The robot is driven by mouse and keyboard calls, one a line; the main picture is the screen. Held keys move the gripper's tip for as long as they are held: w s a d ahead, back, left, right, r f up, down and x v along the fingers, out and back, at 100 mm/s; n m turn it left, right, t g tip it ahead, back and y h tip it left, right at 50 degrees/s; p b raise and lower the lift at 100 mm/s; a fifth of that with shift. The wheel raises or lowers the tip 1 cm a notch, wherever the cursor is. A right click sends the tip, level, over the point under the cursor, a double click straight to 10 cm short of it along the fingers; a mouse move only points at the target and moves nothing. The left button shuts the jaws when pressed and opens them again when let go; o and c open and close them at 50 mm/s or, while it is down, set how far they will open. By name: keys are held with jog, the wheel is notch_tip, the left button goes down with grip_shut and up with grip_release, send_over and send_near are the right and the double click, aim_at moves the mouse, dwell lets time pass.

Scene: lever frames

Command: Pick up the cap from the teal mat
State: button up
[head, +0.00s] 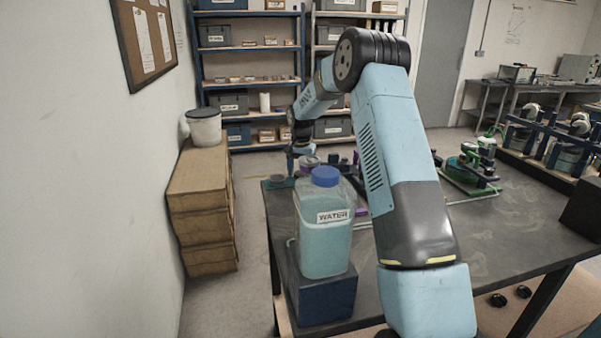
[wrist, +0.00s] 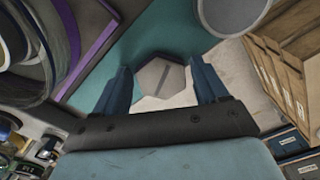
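In the wrist view, a pale grey, many-sided piece with a darker line across its face (wrist: 160,77), which I take for the cap, shows between my fingers. The teal mat (wrist: 133,42) lies around and behind it. My gripper (wrist: 162,82) has its two dark blue fingers spread, one on each side of the piece. I cannot tell whether they touch it. In the head view my gripper (head: 291,168) points down over the far left corner of the table, by the teal mat (head: 270,186). The cap cannot be made out there.
A round grey thing (wrist: 232,12) stands close by at the top of the wrist view. A water container (head: 325,235) stands on a dark block at the table's near left. Stacked boxes (head: 202,195) carry a white bucket (head: 204,128).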

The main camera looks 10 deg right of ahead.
jog(key=shift+o, duration=1.2)
notch_tip(320, 180, up, 14)
jog(key=shift+f, duration=0.2)
